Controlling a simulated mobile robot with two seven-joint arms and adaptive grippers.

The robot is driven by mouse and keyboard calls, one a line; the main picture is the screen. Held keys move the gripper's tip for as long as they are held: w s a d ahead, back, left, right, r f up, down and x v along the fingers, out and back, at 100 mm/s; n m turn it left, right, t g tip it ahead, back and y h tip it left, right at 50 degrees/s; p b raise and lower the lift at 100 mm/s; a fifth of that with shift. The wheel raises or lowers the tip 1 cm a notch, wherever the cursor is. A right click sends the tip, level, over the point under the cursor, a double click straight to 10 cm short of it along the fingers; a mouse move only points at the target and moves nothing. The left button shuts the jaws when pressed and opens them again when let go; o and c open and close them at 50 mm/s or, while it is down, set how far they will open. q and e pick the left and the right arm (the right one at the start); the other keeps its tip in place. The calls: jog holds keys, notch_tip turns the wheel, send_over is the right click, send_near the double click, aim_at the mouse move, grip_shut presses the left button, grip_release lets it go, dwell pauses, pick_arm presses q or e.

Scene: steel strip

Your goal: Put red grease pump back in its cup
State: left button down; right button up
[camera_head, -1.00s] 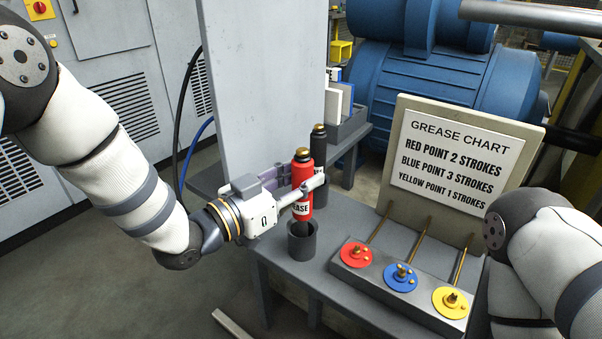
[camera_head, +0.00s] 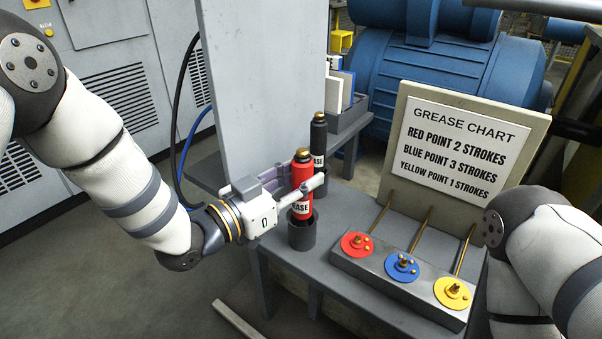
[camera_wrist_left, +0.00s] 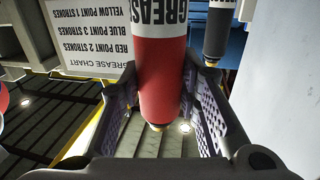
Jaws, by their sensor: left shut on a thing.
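The red grease pump (camera_head: 301,174) is upright, with a brass cap on top and a white label. My left gripper (camera_head: 305,190) is shut around its body from the left. The pump also shows between the purple finger pads in the left wrist view (camera_wrist_left: 160,70). The dark grey cup (camera_head: 302,235) stands on the bench directly below it. The pump's lower end is at the cup's mouth and looks to be just inside; how deep is hidden. My right gripper is out of view; only its arm shows at the right.
A black grease pump (camera_head: 319,135) stands close behind the red one. A grey block with red (camera_head: 357,244), blue (camera_head: 402,267) and yellow (camera_head: 452,292) points lies to the right, below the grease chart (camera_head: 455,150). A tall grey panel (camera_head: 262,90) stands behind the gripper.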

pick_arm(q)
jog(key=shift+f, duration=0.3)
jog(key=c, duration=1.1)
grip_release()
jog(key=v, duration=1.2)
